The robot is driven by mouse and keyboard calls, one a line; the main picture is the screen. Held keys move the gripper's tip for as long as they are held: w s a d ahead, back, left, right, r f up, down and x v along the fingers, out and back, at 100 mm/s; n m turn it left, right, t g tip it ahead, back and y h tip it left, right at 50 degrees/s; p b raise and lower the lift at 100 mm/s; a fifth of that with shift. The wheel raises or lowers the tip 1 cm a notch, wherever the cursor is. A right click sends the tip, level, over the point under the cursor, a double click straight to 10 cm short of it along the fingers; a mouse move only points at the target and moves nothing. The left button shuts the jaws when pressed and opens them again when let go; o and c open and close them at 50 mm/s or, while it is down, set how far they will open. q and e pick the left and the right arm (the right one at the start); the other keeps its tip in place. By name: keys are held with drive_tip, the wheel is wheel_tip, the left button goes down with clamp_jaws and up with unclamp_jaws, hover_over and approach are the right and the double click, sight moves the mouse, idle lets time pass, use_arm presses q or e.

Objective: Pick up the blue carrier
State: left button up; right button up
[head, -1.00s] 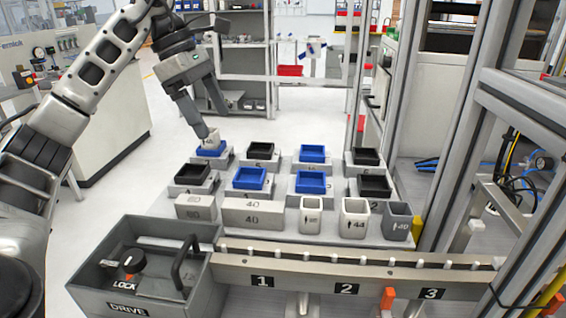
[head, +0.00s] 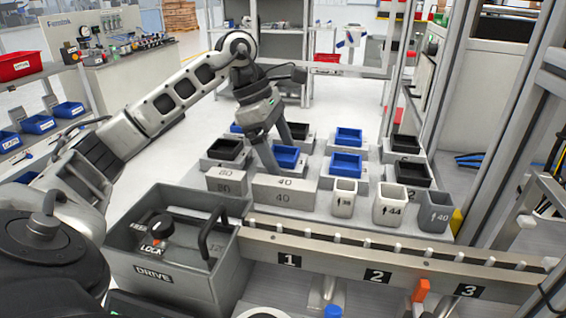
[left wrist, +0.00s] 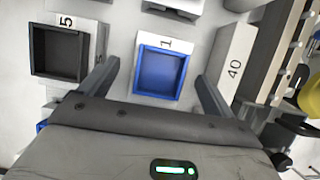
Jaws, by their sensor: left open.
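Several blue carriers sit on raised grey stands. One blue carrier (head: 285,158) is in the front row, by the left gripper (head: 284,161). In the left wrist view a blue carrier (left wrist: 161,72) on a stand marked 1 lies between the open fingers (left wrist: 158,80), with a gap on each side. The fingers are empty; their exact height over the carrier is hard to tell. Other blue carriers stand to the right (head: 346,164) and behind (head: 348,137). Another blue carrier (head: 236,127) is mostly hidden behind the arm. My right gripper is out of view.
A black carrier (head: 226,149) stands left of the gripper; it also shows in the wrist view (left wrist: 60,53). A grey block marked 40 (head: 284,194) lies in front, beside light cups (head: 390,205). A grey DRIVE box (head: 178,262) and a numbered rail (head: 340,258) are nearer.

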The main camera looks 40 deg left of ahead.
use_arm(q)
drive_tip(key=shift+x, duration=1.15)
drive_tip(key=c, duration=1.3)
drive_tip(key=shift+o, duration=0.2)
drive_tip(key=shift+r, duration=0.1)
